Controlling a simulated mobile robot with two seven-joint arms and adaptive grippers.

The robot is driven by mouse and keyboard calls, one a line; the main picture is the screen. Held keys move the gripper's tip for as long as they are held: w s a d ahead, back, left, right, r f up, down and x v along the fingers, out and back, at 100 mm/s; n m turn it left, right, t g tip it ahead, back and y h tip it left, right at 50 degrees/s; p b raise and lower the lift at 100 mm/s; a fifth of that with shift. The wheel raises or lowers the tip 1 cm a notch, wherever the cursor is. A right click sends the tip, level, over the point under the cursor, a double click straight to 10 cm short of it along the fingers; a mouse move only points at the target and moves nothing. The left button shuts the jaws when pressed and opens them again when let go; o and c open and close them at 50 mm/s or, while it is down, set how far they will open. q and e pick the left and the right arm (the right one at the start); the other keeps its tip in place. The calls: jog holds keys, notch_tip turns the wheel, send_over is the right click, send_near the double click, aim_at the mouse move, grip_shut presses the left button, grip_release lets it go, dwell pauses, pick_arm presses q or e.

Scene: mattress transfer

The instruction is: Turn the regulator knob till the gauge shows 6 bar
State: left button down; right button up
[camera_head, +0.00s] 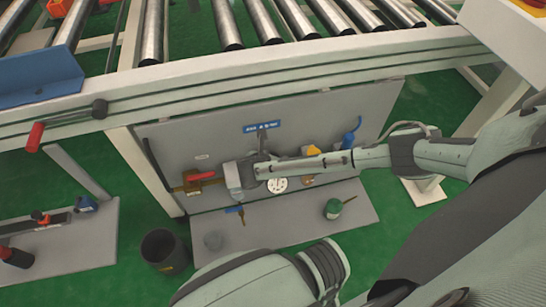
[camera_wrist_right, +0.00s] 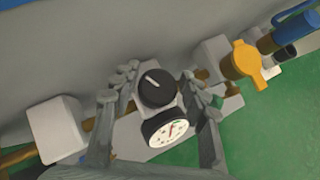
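The black round regulator knob (camera_wrist_right: 157,88), with a white pointer mark, shows in the right wrist view. The pressure gauge (camera_wrist_right: 165,132) is right beside it, with a white face and a reddish needle; its numbers are too small to read. In the head view the gauge (camera_head: 277,185) sits low on the grey panel, and my gripper hides the knob. My right gripper (camera_wrist_right: 158,93) is open, with one finger on each side of the knob and small gaps visible; contact is not clear. It also shows in the head view (camera_head: 250,174). My left gripper is not in view.
A yellow valve handle (camera_wrist_right: 245,65) and a blue part (camera_wrist_right: 297,30) lie along the pipe to the right. A red-handled valve (camera_head: 200,178) is left of my gripper. The roller conveyor (camera_head: 250,75) is above the panel. A dark bin (camera_head: 163,250) stands on the green floor.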

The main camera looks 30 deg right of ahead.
jog(key=shift+a, duration=0.1)
jog(key=shift+s+a+r, duration=0.25)
jog(key=shift+a+r, duration=0.1)
jog(key=v, duration=1.1)
